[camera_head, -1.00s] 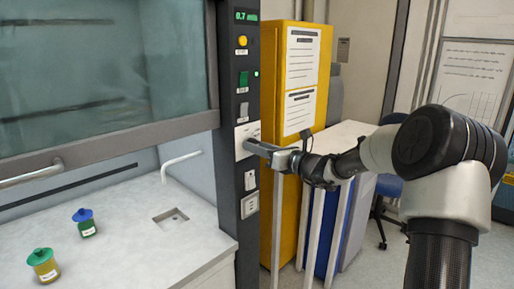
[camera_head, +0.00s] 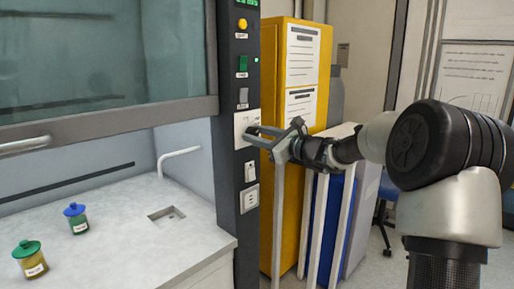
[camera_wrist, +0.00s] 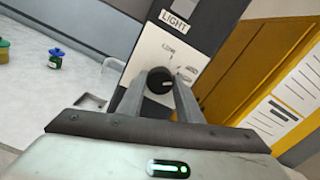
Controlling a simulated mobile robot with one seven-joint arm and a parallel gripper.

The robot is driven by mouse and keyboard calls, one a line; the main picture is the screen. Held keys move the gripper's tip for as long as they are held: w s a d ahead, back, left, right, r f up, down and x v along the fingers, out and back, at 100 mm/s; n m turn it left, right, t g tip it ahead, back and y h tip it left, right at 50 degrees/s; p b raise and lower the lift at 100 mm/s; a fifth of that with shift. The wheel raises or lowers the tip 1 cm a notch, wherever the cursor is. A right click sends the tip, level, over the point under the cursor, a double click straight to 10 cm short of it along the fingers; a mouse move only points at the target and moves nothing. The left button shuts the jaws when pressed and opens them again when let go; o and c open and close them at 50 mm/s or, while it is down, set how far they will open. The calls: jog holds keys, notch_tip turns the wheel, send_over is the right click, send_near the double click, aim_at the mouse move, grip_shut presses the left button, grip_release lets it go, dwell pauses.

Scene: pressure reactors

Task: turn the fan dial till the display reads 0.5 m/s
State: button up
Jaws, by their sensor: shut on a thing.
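The fan dial (camera_wrist: 159,81) is a round black knob on a white plate (camera_wrist: 181,49) in the wrist view. My gripper (camera_wrist: 159,86) is shut on it, one finger on each side. In the head view my gripper (camera_head: 250,133) reaches the white plate on the dark control column (camera_head: 226,150), and its fingers hide the dial. The green display (camera_head: 247,3) is cut off by the top edge, so its number cannot be read.
The fume hood's glass sash (camera_head: 100,50) is left of the column, above a worktop (camera_head: 120,245) with two small capped bottles (camera_head: 76,218) (camera_head: 30,260) and a sink (camera_head: 167,214). A yellow cabinet (camera_head: 290,190) stands close to the right of the column, beside my wrist.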

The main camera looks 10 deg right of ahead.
jog(key=shift+f+n+b, duration=0.15)
jog(key=shift+n+b, duration=1.05)
jog(key=shift+b, duration=0.2)
jog(key=o, duration=1)
jog(key=shift+o, duration=0.2)
jog(key=v, duration=1.7)
jog(key=shift+s+d, duration=0.15)
